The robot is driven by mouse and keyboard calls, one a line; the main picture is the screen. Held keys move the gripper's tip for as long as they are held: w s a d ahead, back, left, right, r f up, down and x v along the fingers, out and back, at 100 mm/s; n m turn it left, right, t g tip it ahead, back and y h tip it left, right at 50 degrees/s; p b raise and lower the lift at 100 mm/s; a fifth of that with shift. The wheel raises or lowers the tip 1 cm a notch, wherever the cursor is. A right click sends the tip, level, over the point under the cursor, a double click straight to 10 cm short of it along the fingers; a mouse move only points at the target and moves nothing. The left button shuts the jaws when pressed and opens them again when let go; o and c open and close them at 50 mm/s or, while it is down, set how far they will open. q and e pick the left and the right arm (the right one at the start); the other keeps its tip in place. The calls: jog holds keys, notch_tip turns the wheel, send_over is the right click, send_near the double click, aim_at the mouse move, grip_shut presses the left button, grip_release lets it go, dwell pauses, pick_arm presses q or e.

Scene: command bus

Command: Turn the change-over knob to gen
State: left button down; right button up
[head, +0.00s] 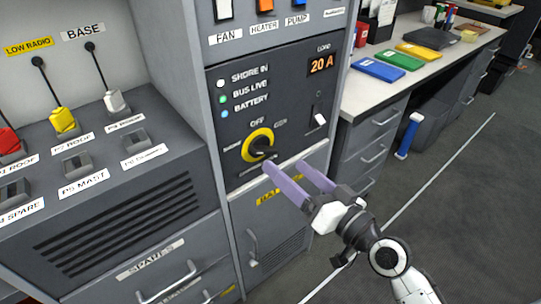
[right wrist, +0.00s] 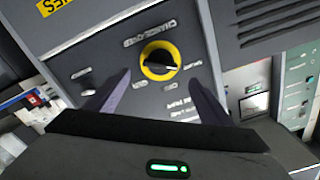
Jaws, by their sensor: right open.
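The change-over knob (head: 258,146) is a black handle on a round yellow ring, set in the dark panel. OFF is printed above it and a blurred label, seemingly GEN, sits at its upper right. I cannot tell surely which label its handle points to. The knob also shows in the right wrist view (right wrist: 160,60), beyond and between the fingers, in a view that looks upside down. My right gripper (head: 285,165) is open, with two purple fingers just below and right of the knob, and holds nothing. My left gripper is not in view.
Above the knob are indicator lamps (head: 221,99) and a lit 20 A display (head: 321,64). A small white switch (head: 320,119) is to its right. A ledge (head: 275,166) runs below it. A desk (head: 365,92) with coloured folders stands at the right. The floor there is mostly clear.

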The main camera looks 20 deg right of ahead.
aim_at(268, 152)
jog(key=x, duration=0.7)
jog(key=shift+w, duration=0.1)
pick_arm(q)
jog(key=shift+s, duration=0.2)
pick_arm(e)
jog(key=shift+w+a+f, duration=0.1)
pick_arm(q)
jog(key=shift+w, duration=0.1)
pick_arm(e)
jog(key=shift+c, duration=0.9)
jog(key=c, duration=0.9)
pick_arm(q)
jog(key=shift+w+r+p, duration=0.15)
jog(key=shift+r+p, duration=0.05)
jog(key=shift+p, duration=0.1)
pick_arm(e)
jog(key=shift+o, duration=0.2)
